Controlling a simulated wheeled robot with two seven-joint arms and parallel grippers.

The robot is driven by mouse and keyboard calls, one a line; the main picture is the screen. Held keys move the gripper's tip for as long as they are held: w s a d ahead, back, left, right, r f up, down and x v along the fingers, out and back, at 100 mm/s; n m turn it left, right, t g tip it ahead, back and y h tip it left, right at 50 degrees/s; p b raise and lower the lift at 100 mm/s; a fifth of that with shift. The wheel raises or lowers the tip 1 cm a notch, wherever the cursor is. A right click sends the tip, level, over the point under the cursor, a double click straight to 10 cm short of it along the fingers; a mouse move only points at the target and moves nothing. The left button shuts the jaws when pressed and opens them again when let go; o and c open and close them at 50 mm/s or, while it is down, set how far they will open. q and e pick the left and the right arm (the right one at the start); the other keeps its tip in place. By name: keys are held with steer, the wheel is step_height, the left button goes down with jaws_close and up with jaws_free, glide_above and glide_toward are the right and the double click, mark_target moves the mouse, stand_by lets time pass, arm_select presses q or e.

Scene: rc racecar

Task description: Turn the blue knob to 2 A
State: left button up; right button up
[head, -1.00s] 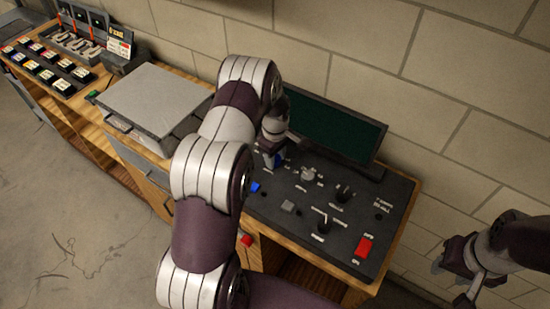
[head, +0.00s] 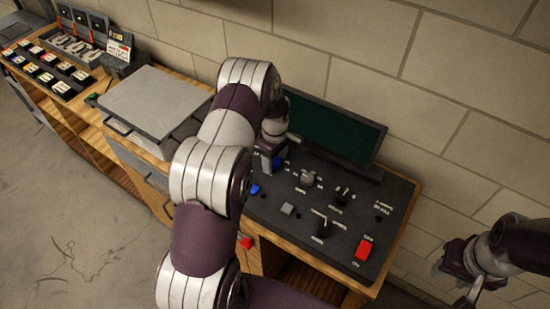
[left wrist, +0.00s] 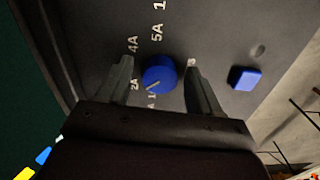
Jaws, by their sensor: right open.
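The blue knob (left wrist: 160,72) is round and sits on the dark control panel (left wrist: 215,25). White labels, including 5A, 4A and 2A, surround it. A pale pointer line on the knob points to the lower left, between 2A and 1 as best I can see. My left gripper (left wrist: 161,68) is open, with one finger on each side of the knob and small gaps showing. In the head view my left gripper (head: 271,160) is over the panel's left back part, mostly covering the knob (head: 280,161). My right gripper (head: 455,285) is open and empty, right of the bench.
A blue square button (left wrist: 244,78) is beside the right finger. The panel also holds a grey knob (head: 308,179), black knobs (head: 342,196) and a red switch (head: 365,249). A dark green screen (head: 330,127) stands behind. A grey-lidded box (head: 155,100) is to the left.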

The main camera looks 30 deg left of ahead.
mark_target(275, 161)
arm_select(q)
steer(key=shift+r, duration=0.3)
step_height(275, 161, up, 12)
steer(key=b, duration=0.3)
steer(key=s+d+m, duration=0.5)
steer(key=s+m, duration=0.3)
steer(key=s, duration=0.2)
steer(key=s+d+r+m+t, duration=0.1)
steer(key=s+d+m, duration=0.5)
steer(key=s+m, duration=0.2)
steer(key=shift+s+d, duration=0.3)
steer(key=shift+s, duration=0.6)
